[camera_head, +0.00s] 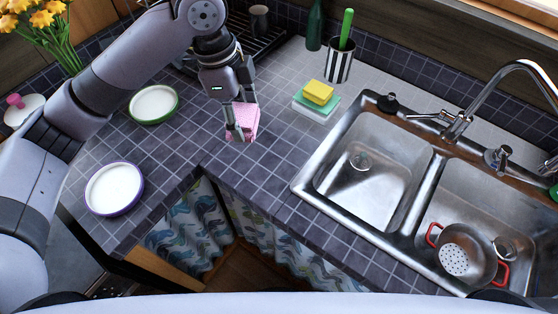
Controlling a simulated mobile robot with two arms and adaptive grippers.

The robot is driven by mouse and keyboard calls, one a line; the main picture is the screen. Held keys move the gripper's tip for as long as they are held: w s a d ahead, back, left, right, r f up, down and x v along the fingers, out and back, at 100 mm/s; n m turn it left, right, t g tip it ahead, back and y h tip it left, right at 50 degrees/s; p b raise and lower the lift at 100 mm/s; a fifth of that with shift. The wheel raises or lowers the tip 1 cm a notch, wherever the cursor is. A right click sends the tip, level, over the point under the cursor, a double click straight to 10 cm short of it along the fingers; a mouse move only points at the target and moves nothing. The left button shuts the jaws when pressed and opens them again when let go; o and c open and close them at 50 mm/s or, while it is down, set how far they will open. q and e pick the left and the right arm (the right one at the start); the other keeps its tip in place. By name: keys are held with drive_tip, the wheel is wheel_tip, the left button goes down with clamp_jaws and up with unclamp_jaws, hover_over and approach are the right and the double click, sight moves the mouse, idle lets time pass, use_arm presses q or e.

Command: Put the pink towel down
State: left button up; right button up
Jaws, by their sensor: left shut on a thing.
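The pink towel (246,118) is a small folded piece of cloth in the middle-left of the head view. My left gripper (235,133) is shut on it, with the fingers pointing down. The towel is over the dark tiled counter (180,155), near the inner corner of its front edge. I cannot tell whether it touches the tiles. My right gripper is not in view.
A green-rimmed dish (154,104) and a purple-rimmed dish (114,188) lie to the left. Yellow and green sponges (318,93), a striped cup (339,62) and the double sink (375,165) are to the right. Bare tiles lie between towel and sink.

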use_arm(q)
drive_tip(key=w+d+r+m+g, duration=0.1)
drive_tip(key=d+r+m, duration=0.2)
drive_tip(key=d+m, duration=0.5)
drive_tip(key=m+p, duration=0.2)
hover_over(280, 165)
drive_tip(key=shift+y, duration=0.4)
drive_tip(key=f, duration=1.5)
drive_tip(key=shift+w+a, duration=0.15)
drive_tip(key=shift+w, duration=0.05)
wheel_tip(280, 165, down, 4)
drive_tip(key=shift+p, duration=0.45)
drive_tip(key=shift+f, duration=0.2)
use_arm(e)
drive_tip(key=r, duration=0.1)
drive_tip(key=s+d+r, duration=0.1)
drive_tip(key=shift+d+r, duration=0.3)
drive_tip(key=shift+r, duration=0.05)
use_arm(q)
drive_tip(key=shift+f, duration=0.15)
drive_tip(key=o, duration=1)
